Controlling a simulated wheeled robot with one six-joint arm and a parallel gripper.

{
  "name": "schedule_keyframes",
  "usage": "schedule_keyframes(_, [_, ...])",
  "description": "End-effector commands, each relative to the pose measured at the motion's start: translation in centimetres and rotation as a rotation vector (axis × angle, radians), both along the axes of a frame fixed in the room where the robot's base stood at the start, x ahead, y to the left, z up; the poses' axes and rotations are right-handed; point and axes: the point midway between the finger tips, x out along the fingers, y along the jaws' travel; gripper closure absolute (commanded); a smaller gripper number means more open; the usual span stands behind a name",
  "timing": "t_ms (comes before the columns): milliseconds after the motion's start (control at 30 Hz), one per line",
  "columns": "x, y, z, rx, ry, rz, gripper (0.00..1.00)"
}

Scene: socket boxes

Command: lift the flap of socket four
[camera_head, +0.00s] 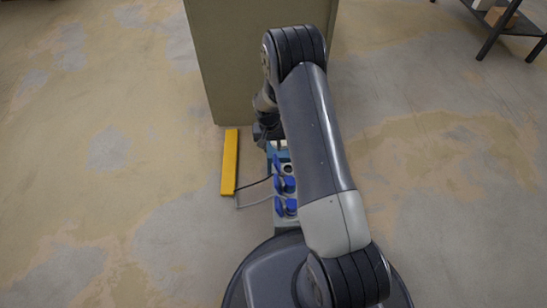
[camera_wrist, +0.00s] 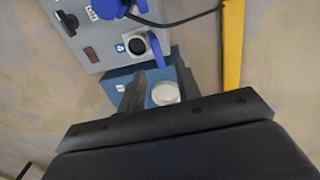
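The grey socket panel (camera_wrist: 88,30) is at the upper left of the wrist view. A socket with a dark round opening (camera_wrist: 137,46) has a blue flap (camera_wrist: 156,48) standing open at its right side. Below it, a teal box (camera_wrist: 117,84) bears a white round piece (camera_wrist: 165,93). My gripper (camera_wrist: 159,70) is open, its two fingers apart over the teal box, on either side of the white piece. In the head view, my gripper (camera_head: 266,131) is at the far end of the row and mostly hidden by my arm.
A yellow bar (camera_head: 230,162) lies on the floor left of the sockets. Several blue flaps or plugs (camera_head: 289,185) and thin cables (camera_head: 254,184) are along the row. A dark green cabinet (camera_head: 225,60) stands beyond. The floor at left is clear.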

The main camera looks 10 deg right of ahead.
Motion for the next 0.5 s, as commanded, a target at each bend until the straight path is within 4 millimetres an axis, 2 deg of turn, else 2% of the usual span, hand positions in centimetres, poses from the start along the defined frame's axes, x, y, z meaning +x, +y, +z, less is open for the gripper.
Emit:
schedule_keyframes(33, [-0.1, -0.1, -1.5, 0.0, 0.002, 0.0, 0.68])
schedule_keyframes(200, [-0.1, -0.3, -4.5, 0.0, 0.002, 0.0, 0.68])
schedule_keyframes(333, [-0.1, -0.4, -6.0, 0.0, 0.001, -0.001, 0.68])
schedule_keyframes(500, [0.0, -0.5, -6.7, 0.0, -0.001, -0.001, 0.68])
